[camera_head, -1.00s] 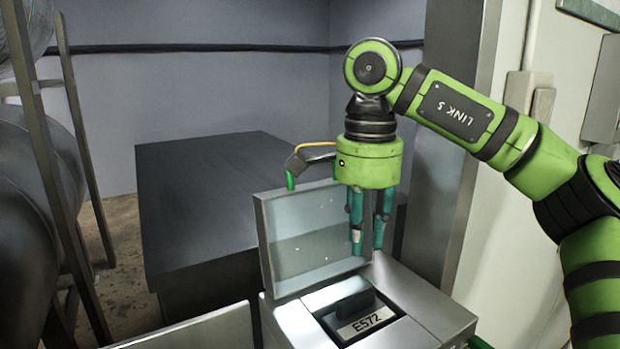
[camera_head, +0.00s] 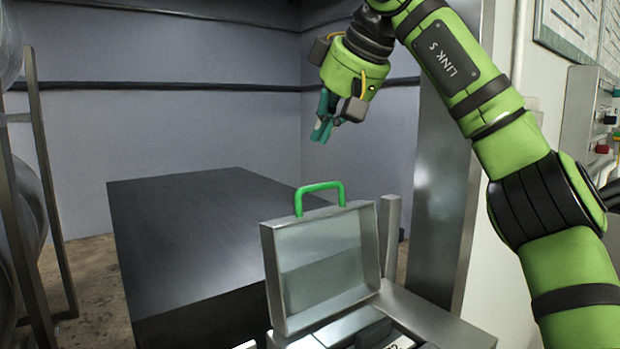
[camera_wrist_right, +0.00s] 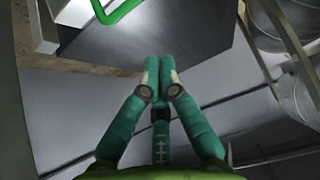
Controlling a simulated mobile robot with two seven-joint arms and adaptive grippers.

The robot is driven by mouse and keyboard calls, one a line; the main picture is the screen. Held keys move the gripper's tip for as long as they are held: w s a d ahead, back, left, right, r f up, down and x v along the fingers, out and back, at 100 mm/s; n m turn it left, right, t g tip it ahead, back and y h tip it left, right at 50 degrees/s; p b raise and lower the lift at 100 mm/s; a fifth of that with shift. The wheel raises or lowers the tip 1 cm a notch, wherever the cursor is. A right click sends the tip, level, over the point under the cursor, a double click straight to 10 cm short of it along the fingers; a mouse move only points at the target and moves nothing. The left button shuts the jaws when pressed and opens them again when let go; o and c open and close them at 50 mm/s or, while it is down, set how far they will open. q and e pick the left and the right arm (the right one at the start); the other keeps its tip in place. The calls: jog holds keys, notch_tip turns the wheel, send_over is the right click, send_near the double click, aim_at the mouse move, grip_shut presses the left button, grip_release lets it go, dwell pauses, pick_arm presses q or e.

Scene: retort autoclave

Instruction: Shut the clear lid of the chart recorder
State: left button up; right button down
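The clear lid (camera_head: 320,262) of the chart recorder stands open and upright, a see-through pane in a grey metal frame. A green handle (camera_head: 320,186) arches from its top edge and also shows at the top of the wrist view (camera_wrist_right: 120,12). The recorder body (camera_head: 435,318) is a grey metal box, cut off by the lower picture edge. My right gripper (camera_head: 322,131) is above the handle, clear of the lid. Its teal fingers (camera_wrist_right: 160,68) meet at the tips in the wrist view, with nothing between them. My left gripper is not in view.
A dark flat-topped block (camera_head: 190,225) stands behind and left of the recorder. A metal post (camera_head: 450,180) and a pale wall panel are on the right. A metal frame and rounded vessel are at far left. The air around my right gripper is free.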

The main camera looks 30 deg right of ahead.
jog(key=shift+w+f, duration=0.25)
jog(key=shift+w, duration=0.05)
jog(key=p, duration=0.1)
send_over(317, 210)
jog(key=w, duration=0.4)
notch_tip(317, 210, down, 6)
jog(key=f, duration=0.1)
jog(key=s, duration=0.4)
jog(key=shift+s+p, duration=0.1)
jog(key=shift+p, duration=0.3)
jog(key=shift+w+a+f, duration=0.1)
jog(key=shift+w, duration=0.15)
